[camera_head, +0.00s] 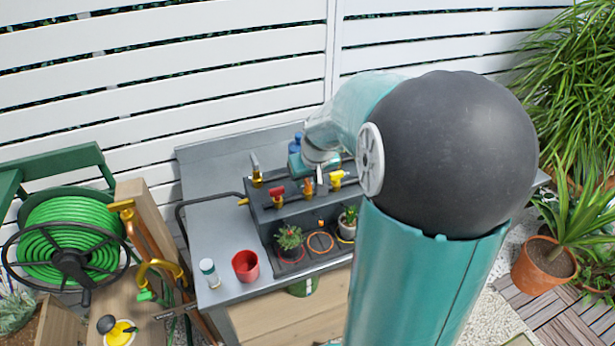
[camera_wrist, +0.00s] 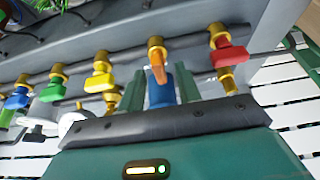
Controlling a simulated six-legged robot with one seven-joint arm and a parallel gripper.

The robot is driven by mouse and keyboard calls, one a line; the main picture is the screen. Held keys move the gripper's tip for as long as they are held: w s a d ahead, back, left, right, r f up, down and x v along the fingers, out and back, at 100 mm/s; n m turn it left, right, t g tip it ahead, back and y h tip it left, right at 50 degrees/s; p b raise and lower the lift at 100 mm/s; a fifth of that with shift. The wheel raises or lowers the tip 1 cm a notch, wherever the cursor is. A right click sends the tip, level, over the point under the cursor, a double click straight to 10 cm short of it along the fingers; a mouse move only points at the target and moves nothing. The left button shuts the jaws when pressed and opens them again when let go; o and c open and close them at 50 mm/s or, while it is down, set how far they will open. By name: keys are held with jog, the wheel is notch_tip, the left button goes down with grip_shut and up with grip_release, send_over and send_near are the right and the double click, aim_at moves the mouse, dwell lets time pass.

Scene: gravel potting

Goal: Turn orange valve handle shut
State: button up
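The orange valve handle (camera_wrist: 158,70) shows in the wrist view below its brass body (camera_wrist: 156,48). It looks narrow and points toward my gripper. It also shows in the head view (camera_head: 308,187), in the row of taps on the dark grey rack. My gripper (camera_wrist: 162,84) is open, one teal finger on each side of the handle's line. The handle is at the gap between the tips; I cannot tell whether either finger touches it. A blue piece (camera_wrist: 160,92) shows between the fingers, its nature unclear. In the head view my arm hides part of the rack.
The red valve handle (camera_wrist: 230,54) and yellow valve handle (camera_wrist: 98,84) flank the orange one closely. Green (camera_wrist: 52,91) and blue handles (camera_wrist: 17,101) lie further left. A red cup (camera_head: 245,266) and potted plants (camera_head: 289,238) stand on the bench. A hose reel (camera_head: 70,245) stands left.

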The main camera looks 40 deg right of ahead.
grip_shut()
jog(key=shift+m, duration=0.4)
jog(key=m, duration=0.1)
jog(key=m+h, duration=0.1)
jog(key=m, duration=0.1)
jog(key=shift+w+a+g, duration=0.1)
jog(key=shift+a+g, duration=0.1)
jog(key=shift+g, duration=0.1)
jog(key=m+h, duration=0.1)
jog(key=m, duration=0.2)
jog(key=m+g, duration=0.1)
jog(key=m, duration=0.1)
jog(key=shift+w+m+g+h, duration=0.1)
jog(key=shift+m+g+h, duration=0.2)
jog(key=shift+m+h, duration=0.1)
jog(key=m+g, duration=0.1)
jog(key=m, duration=0.3)
jog(key=shift+w+m+g+h, duration=0.15)
jog(key=shift+m+g+h, duration=0.15)
jog(key=shift+g, duration=0.1)
jog(key=shift+m+g, duration=0.7)
jog(key=shift+m, duration=1.2)
